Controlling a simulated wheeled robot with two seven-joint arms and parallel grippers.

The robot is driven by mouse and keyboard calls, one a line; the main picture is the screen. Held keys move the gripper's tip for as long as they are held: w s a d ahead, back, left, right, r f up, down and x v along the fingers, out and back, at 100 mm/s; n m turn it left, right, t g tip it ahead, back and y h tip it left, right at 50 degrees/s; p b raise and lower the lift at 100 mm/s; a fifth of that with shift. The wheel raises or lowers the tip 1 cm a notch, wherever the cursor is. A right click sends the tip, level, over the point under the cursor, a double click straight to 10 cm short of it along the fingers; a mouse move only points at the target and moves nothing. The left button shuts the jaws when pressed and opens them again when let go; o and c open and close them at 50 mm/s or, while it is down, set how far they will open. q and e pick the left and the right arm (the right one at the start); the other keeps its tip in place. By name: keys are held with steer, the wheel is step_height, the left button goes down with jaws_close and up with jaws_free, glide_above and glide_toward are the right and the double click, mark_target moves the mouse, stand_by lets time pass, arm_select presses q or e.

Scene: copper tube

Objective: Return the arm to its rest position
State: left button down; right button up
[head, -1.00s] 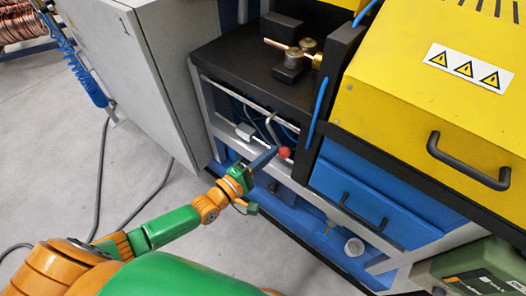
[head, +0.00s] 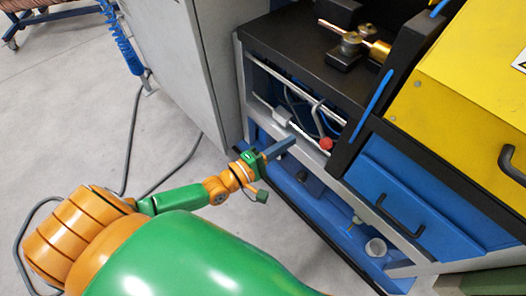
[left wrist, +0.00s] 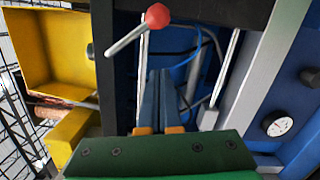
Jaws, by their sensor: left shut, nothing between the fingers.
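My left gripper (head: 284,146) is shut and empty in the head view, in front of the lower frame of the machine. In the left wrist view its two dark fingers (left wrist: 158,90) lie together. A red ball knob on a lever (head: 326,143) is just right of the fingertips in the head view, with a gap between them. The same red knob (left wrist: 157,15) is near the top of the left wrist view on its pale rod. A copper tube (head: 335,28) lies in a brass clamp on the black machine top. My right gripper is not in view.
A yellow cover with a black handle (head: 512,165) and a blue drawer (head: 430,190) are at the right. A grey cabinet (head: 190,60) stands at the back left. A grey hose (head: 130,150) lies on the floor. A gauge (left wrist: 279,127) shows at right in the wrist view.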

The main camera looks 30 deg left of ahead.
arm_select(q)
steer(key=v, duration=0.7)
steer(key=s+a+f+m+g+y+p, duration=0.25)
steer(key=f+m+g, duration=0.2)
steer(key=f, duration=0.55)
steer(key=s+a+f+m+g+y+p, duration=0.25)
steer(key=s+f+m+y, duration=0.2)
steer(key=f, duration=0.45)
steer(key=s+d+f+m+g, duration=0.1)
steer(key=s+f+m+g, duration=0.3)
steer(key=s, duration=0.6)
steer(key=s+d+f+m+g+y, duration=0.1)
steer(key=s+f+m+g, duration=0.3)
steer(key=s, duration=0.6)
steer(key=shift+f+m+p, duration=0.4)
steer(key=shift+f, duration=0.15)
steer(key=shift+d, duration=0.15)
